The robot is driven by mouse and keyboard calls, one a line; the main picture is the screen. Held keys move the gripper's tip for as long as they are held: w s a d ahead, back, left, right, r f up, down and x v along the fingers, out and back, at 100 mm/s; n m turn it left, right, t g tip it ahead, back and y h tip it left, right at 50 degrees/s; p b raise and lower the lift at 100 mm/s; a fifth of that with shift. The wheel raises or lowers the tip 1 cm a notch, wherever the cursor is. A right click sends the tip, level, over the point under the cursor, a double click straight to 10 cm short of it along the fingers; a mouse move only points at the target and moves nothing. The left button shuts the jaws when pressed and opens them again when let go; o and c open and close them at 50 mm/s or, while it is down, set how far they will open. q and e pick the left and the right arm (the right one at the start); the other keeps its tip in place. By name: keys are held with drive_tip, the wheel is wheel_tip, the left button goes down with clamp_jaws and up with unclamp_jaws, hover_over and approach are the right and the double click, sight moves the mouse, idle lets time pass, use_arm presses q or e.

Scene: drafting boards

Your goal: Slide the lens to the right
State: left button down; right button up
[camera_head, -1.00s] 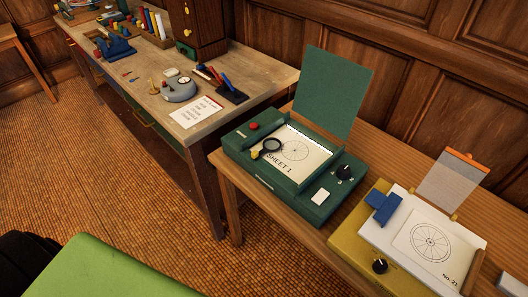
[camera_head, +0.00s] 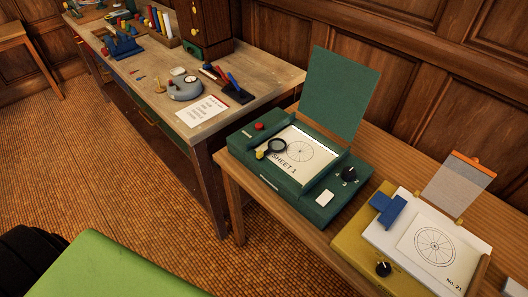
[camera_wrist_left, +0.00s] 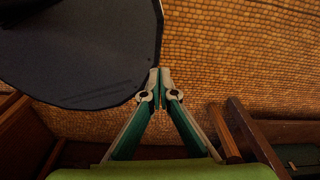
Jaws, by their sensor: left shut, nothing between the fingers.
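The lens (camera_head: 278,146) is a small round magnifier with a black rim. It lies over the left part of the white sheet marked "SHEET 1" (camera_head: 305,170) on the green drafting box (camera_head: 262,178). A yellow knob (camera_head: 260,155) sits at the lens's left end. A wheel drawing is to the right of the lens. My left gripper (camera_wrist_left: 160,76) shows only in the left wrist view, shut and empty, over the tiled floor and away from the lens. My right gripper is in neither view.
The green box's lid (camera_head: 340,97) stands open at the back. A yellow box (camera_head: 358,240) with a blue clamp (camera_head: 388,208) stands close on the right. A workbench (camera_head: 240,75) with tools is at the left. Tiled floor (camera_head: 100,175) lies open in front.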

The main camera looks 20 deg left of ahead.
use_arm(q)
drive_tip(key=c, duration=2.6)
unclamp_jaws()
drive_tip(key=shift+c, duration=0.2)
drive_tip(key=o, duration=0.6)
drive_tip(key=shift+t, duration=0.6)
drive_tip(key=w+a, duration=0.3)
drive_tip(key=w, duration=0.1)
drive_tip(key=shift+r, duration=0.4)
drive_tip(key=shift+c, duration=0.2)
drive_tip(key=w+a+r+n+t+b, duration=0.1)
drive_tip(key=w+a+r+t, duration=0.2)
drive_tip(key=w+a+r, duration=0.5)
drive_tip(key=w+a+r+t+b, duration=0.1)
drive_tip(key=w+a+r+t, duration=0.15)
drive_tip(key=w, duration=0.95)
drive_tip(key=m+t+h+b, duration=0.1)
drive_tip(key=m+t+h, duration=0.2)
drive_tip(key=t+h, duration=0.5)
approach(257, 156)
drive_tip(key=shift+t+y, duration=0.45)
drive_tip(key=shift+y, duration=0.15)
drive_tip(key=x, duration=0.3)
drive_tip(key=p+x, duration=0.1)
drive_tip(key=x, duration=0.7)
drive_tip(key=shift+s+d+p, duration=0.1)
drive_tip(key=shift+d+p, duration=0.3)
drive_tip(key=shift+d, duration=0.05)
drive_tip(key=shift+f, duration=0.1)
